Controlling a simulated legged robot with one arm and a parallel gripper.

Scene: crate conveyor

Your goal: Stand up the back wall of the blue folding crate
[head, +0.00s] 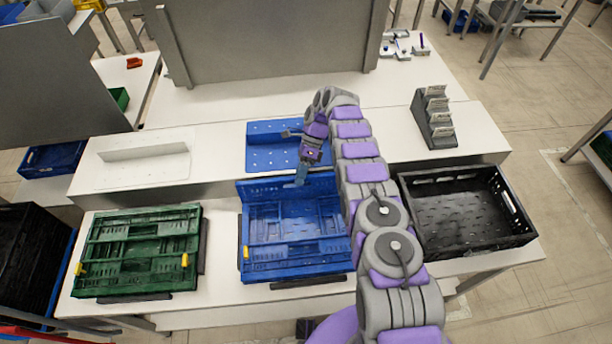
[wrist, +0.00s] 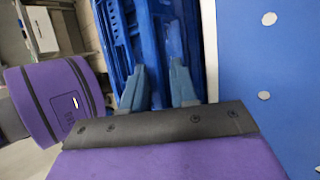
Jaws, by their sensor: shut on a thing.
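The blue folding crate (head: 297,262) sits on the white table in the middle of the head view, with its other panels lying folded inside. Its back wall (head: 262,188) is raised along the far edge; I cannot tell its exact angle. My gripper (head: 301,180) reaches down at the right part of this wall and is shut on its upper edge. In the wrist view my gripper's two fingers (wrist: 158,78) stand on either side of the blue plastic, with the crate (wrist: 118,30) beyond. The arm hides the crate's right side in the head view.
A folded green crate (head: 140,222) lies to the left, and an open black crate (head: 465,240) stands to the right. Behind are a blue perforated panel (head: 262,133), also in the wrist view (wrist: 270,90), a white bracket (head: 140,155) and a grey rack (head: 437,128).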

